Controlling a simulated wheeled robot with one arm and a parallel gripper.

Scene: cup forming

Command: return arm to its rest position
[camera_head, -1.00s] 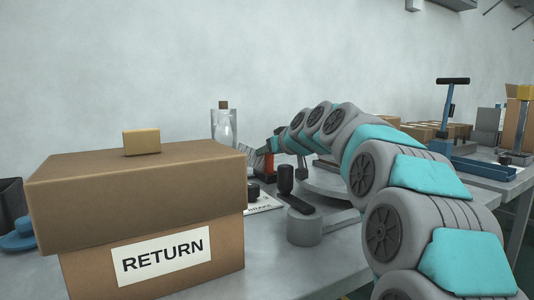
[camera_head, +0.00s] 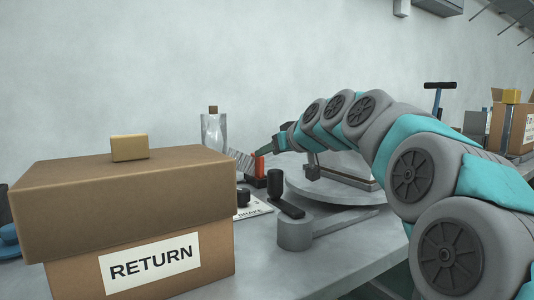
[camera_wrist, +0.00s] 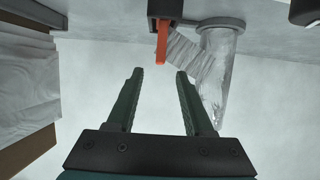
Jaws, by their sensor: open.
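My gripper (camera_wrist: 160,73) is open, with two dark green fingers apart and nothing between them in the wrist view. In the head view my arm arches in from the right. Its small dark gripper end (camera_head: 268,148) is held above the bench, near an orange lever (camera_head: 259,163). In the wrist view the orange lever (camera_wrist: 161,42) shows just past the fingertips, apart from them as far as I can tell. A clear bottle (camera_head: 213,135) with a brown stopper stands behind, and it also shows in the wrist view (camera_wrist: 217,75) beside the right finger.
A cardboard box labelled RETURN (camera_head: 150,264), with a yellow block (camera_head: 129,148) on its lid, fills the front left. A round grey plate (camera_head: 325,190), a grey cylinder with a handle (camera_head: 294,234) and a brake card (camera_head: 252,208) lie on the grey bench (camera_head: 345,255). Boxes stand far right.

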